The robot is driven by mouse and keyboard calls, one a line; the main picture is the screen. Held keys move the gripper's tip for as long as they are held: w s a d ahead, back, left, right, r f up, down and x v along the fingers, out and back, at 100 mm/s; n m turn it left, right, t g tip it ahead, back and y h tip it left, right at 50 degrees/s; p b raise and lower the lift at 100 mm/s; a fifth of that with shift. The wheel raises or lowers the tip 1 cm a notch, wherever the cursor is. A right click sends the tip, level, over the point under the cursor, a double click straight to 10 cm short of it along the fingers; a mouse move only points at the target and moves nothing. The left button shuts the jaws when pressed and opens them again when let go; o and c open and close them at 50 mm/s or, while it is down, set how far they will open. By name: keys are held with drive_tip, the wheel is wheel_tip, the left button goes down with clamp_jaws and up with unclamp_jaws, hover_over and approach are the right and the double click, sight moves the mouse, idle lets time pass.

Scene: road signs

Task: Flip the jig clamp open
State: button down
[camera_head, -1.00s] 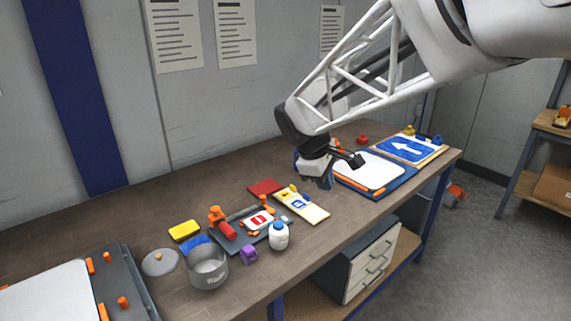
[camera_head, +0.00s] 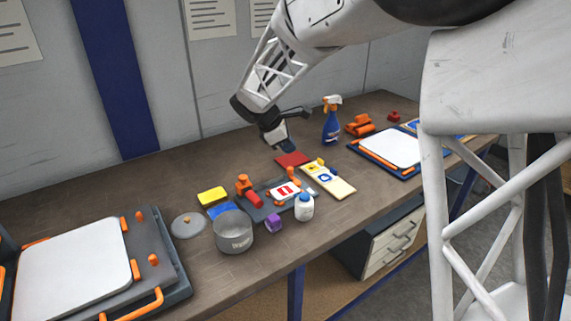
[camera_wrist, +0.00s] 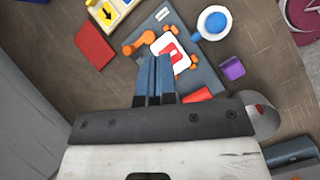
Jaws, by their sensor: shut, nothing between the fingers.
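The jig is a dark grey plate (camera_head: 268,212) on the bench, holding a small white card with a red sign (camera_head: 283,190). Another orange piece (camera_head: 291,174) is at the far side. My gripper (camera_head: 288,147) is above and behind the jig, apart from it. In the wrist view my blue fingers (camera_wrist: 158,72) are together and empty, overlapping the card (camera_wrist: 172,54) in the picture. The red handle (camera_wrist: 197,95) shows partly there; which orange part moves is unclear.
A blue spray bottle (camera_head: 332,122) stands farther back.

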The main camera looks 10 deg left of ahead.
drive_tip(key=w+a+f+n, duration=0.2)
drive_tip(key=a+f, duration=0.1)
drive_tip(key=a, duration=0.3)
drive_tip(key=w+a+f+n+t, duration=0.1)
drive_tip(key=w+a+f+n, duration=0.1)
drive_tip(key=a, duration=0.4)
drive_tip(key=shift+a+f+h, duration=0.15)
drive_tip(key=shift+f+h, duration=0.25)
drive_tip(key=shift+f, duration=0.2)
drive_tip(key=shift+f, duration=0.1)
approach(294, 177)
drive_tip(key=a+f, duration=0.2)
drive_tip(key=shift+w+a+f, duration=0.15)
drive_tip(key=shift+a+f, duration=0.05)
drive_tip(key=shift+f, duration=0.1)
drive_tip(key=shift+w+d+f, duration=0.25)
drive_tip(key=shift+w+d, duration=0.35)
drive_tip(key=shift+d, duration=0.25)
drive_tip(key=shift+w+d+f, duration=0.2)
drive_tip(key=shift+w+d, duration=0.35)
drive_tip(key=shift+d, duration=0.15)
